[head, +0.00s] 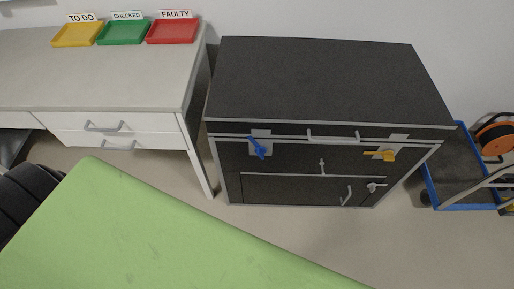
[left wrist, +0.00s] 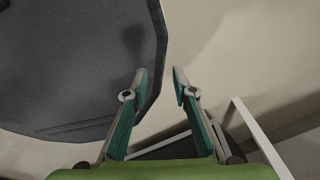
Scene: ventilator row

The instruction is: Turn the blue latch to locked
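The blue latch (head: 258,149) is on the upper left front of a dark cabinet (head: 310,80) with grey edges. Its lever slants from upper left to lower right, close to upright, over a pale plate. I cannot tell from this view whether that is locked. My left gripper (left wrist: 160,78) shows only in the left wrist view. Its two fingertips are apart with nothing between them, above the floor and far from the latch. My right gripper is in neither view.
An orange latch (head: 382,154) lies about level on the cabinet's right. A green surface (head: 130,230) fills the near left. A desk (head: 100,75) holds yellow, green and red trays. A blue cart (head: 462,165) stands at right. Bare floor lies before the cabinet.

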